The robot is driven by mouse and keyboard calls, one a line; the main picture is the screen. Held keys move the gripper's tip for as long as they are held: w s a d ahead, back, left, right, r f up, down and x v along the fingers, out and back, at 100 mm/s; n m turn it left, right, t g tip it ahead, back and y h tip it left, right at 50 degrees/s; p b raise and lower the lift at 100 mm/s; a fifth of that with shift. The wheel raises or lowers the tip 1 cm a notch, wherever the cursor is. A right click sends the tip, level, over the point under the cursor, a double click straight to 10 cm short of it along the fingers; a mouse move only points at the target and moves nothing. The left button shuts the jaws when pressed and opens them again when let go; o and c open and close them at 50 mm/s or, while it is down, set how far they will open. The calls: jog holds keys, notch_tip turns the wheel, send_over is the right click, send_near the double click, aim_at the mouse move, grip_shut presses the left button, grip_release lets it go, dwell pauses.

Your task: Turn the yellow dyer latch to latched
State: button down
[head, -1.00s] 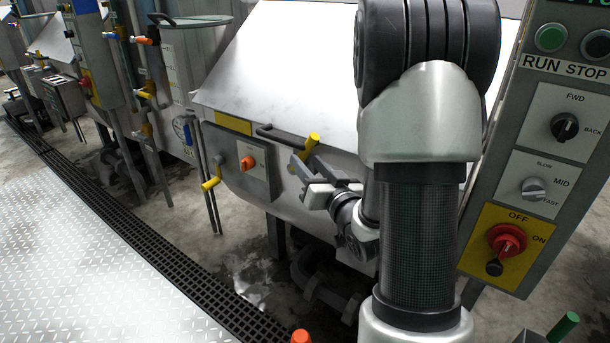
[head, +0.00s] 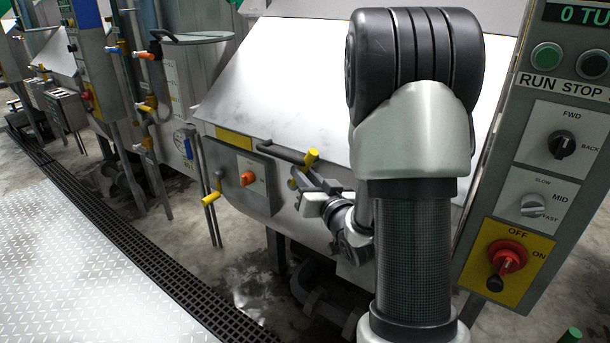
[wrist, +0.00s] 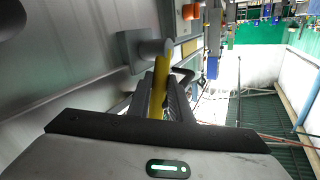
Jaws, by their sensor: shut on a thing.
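The yellow dyer latch (head: 312,156) is a short yellow lever on the front of the grey-white dyer, right of the orange knob panel. In the head view its upper end sticks up above my gripper (head: 301,191), with a little yellow also showing at the fingertips. In the wrist view the yellow lever (wrist: 159,86) runs from a round grey pivot (wrist: 153,47) down between the two dark fingers of my gripper (wrist: 165,85). The fingers are shut on the lever. My arm hides part of the dyer front to the right.
A small panel with an orange knob (head: 248,178) and a dark bar handle (head: 282,152) lie just left of the latch. Another yellow handle (head: 211,198) sticks out further left. A control post (head: 545,230) stands at right. Open floor lies to the front left.

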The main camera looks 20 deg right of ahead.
jog(key=shift+w+a+r+g+p, duration=0.1)
jog(key=shift+r+g+p, duration=0.2)
jog(key=shift+r+p, duration=0.2)
jog(key=shift+w+f+n+g, duration=0.1)
jog(key=shift+f+n+g, duration=0.15)
jog(key=shift+n+g, duration=0.05)
jog(key=c, duration=1.6)
grip_release()
